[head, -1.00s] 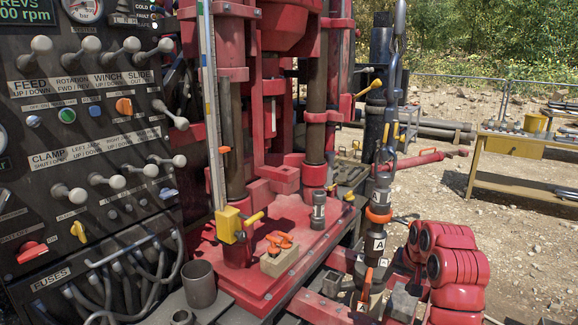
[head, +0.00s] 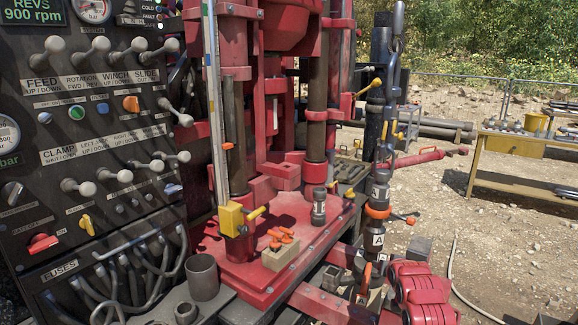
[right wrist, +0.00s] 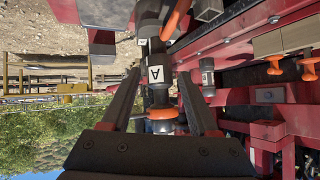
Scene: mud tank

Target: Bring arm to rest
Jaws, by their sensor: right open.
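My right arm (head: 422,284), red and rounded, is low at the right in the head view. Its gripper shows in the right wrist view (right wrist: 159,74), with two dark fingers apart. A dark hanging tool string with a label A (head: 377,239) and an orange collar (head: 378,211) stands right of the red rig base. In the right wrist view the label A part (right wrist: 156,75) shows in line with the gap between the fingers. I cannot tell how far beyond the fingertips it is. No held object shows. My left gripper is not in view.
A control panel with levers (head: 100,150) fills the left. The red rig base (head: 250,275) carries a block with orange pieces (head: 281,255) and a dark cylinder (head: 319,208). A yellow bench (head: 515,145) stands at the right. Gravel (head: 510,250) is mostly open there.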

